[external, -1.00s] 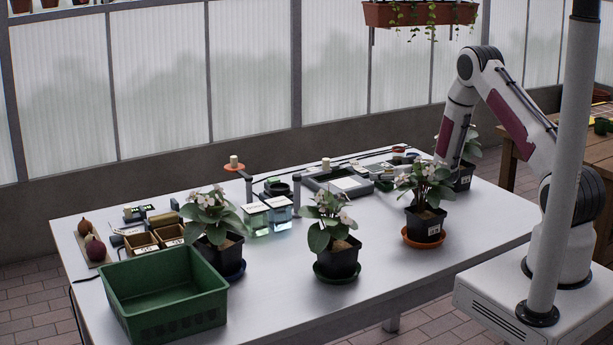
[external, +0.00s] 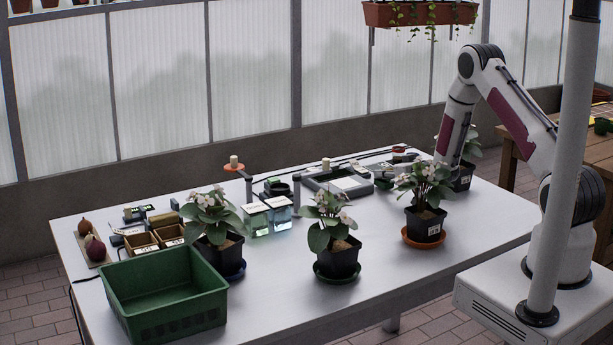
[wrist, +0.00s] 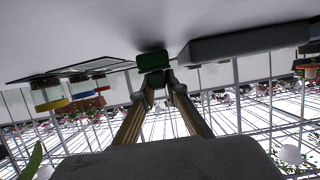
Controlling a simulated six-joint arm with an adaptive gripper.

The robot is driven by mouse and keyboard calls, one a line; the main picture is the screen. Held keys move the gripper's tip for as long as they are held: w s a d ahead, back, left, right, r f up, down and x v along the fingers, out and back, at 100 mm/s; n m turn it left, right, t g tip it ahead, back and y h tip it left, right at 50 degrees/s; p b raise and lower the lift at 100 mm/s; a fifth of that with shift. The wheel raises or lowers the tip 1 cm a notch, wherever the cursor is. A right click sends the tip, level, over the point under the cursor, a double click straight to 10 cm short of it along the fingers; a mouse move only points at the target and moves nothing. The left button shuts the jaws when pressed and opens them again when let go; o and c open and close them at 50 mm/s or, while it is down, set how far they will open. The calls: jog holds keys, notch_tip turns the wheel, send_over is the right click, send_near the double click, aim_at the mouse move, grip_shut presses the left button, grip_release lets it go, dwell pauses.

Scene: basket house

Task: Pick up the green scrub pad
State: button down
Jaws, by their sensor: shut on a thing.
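The green scrub pad (wrist: 151,62) shows in the wrist view as a small dark green block at the fingertips. My gripper (wrist: 155,79) has its two fingers drawn together on it, and a bit of green also shows between the tips. The pad is close to the pale table surface, with a dark shadow beside it. I cannot tell whether it still touches the table. In the external view, my gripper is largely hidden behind the potted plant (external: 425,183) at the right of the table.
A grey framed tray (external: 337,184) lies just left of the gripper area. Two other potted plants (external: 335,240) (external: 212,222) and glass jars (external: 279,213) stand along the table. A green basket (external: 165,290) is at the front left. The front right of the tabletop is clear.

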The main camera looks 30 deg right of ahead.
jog(key=shift+r, duration=4.7)
